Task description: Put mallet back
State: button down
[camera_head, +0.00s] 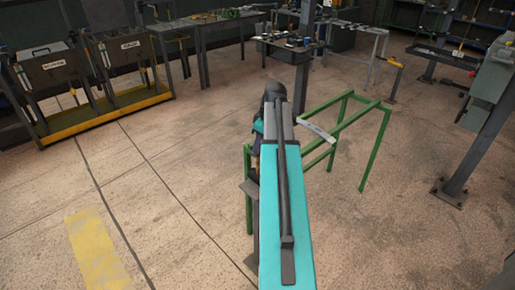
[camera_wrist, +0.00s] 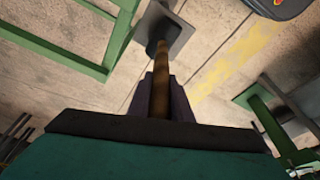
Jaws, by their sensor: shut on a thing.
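In the wrist view, the mallet's brown wooden handle (camera_wrist: 160,92) stands between the two dark purple fingers of my gripper (camera_wrist: 163,84), which is shut on it. The handle points away from the gripper. A dark square-edged shape (camera_wrist: 172,40) shows at its far end. I cannot tell whether this is the mallet's head or a stand behind it. In the head view, my arm hides most of the gripper and the mallet.
A green metal frame (camera_head: 333,148) stands just right of my arm; its bars also show in the wrist view (camera_wrist: 60,62). A grey stand (camera_head: 249,188) is close on the left. Labelled bins (camera_head: 50,66) stand at the back left.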

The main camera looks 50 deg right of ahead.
jog(key=shift+f, duration=0.7)
jog(key=c, duration=1.6)
grip_release()
jog(key=shift+f, duration=0.1)
jog(key=shift+b+v, duration=0.8)
jog(key=shift+v, duration=5.3)
